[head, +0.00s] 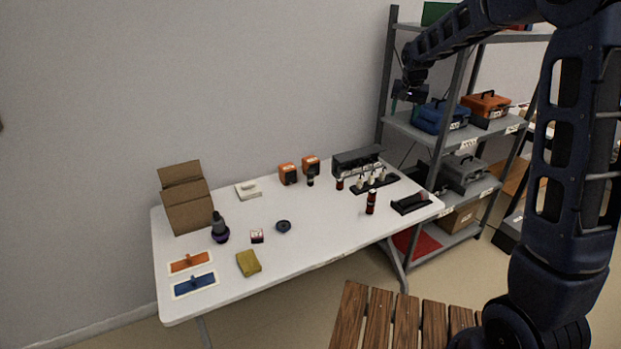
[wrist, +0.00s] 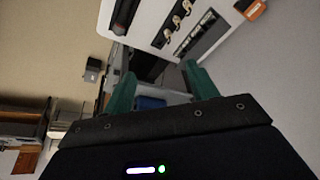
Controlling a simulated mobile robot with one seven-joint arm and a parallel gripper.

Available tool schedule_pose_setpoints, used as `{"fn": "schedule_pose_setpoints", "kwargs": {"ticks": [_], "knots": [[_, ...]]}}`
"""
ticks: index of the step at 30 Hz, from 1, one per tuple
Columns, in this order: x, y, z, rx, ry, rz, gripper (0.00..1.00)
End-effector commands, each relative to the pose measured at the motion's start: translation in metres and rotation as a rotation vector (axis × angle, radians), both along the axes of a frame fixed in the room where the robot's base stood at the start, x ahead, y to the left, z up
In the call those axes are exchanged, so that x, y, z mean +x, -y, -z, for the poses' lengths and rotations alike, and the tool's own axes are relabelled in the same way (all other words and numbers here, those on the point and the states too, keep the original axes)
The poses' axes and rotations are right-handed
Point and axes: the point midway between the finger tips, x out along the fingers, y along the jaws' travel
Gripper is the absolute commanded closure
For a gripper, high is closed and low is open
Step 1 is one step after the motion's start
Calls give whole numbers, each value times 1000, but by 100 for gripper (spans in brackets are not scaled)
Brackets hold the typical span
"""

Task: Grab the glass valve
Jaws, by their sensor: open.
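My gripper (head: 404,103) is open and empty, high beside the shelf rack and well above the table's right end. Its two green fingers (wrist: 160,84) stand apart in the wrist view. No thing is plainly recognisable as the glass valve. Three small pale pieces stand on a black strip (head: 359,191) towards the table's right end; they also show as pale gold shapes in the wrist view (wrist: 177,20). A dark bottle-like piece with a red band (head: 371,203) stands in front of them. A smaller dark red one (head: 340,184) stands left of the strip.
The grey rack (head: 447,134) stands close to my gripper. A slatted wooden surface (head: 377,322) is in front.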

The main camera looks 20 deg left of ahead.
Motion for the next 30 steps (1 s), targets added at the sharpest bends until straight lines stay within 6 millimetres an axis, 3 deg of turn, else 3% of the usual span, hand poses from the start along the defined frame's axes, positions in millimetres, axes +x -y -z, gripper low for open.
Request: {"fn": "schedule_pose_setpoints", "kwargs": {"ticks": [6,15,24,30], "knots": [[35,-74,47,-15,0,-10,42],[62,-179,123,-34,14,-23,42],[64,-286,211,-54,38,-50,42],[54,-341,264,-62,53,-69,42]]}}
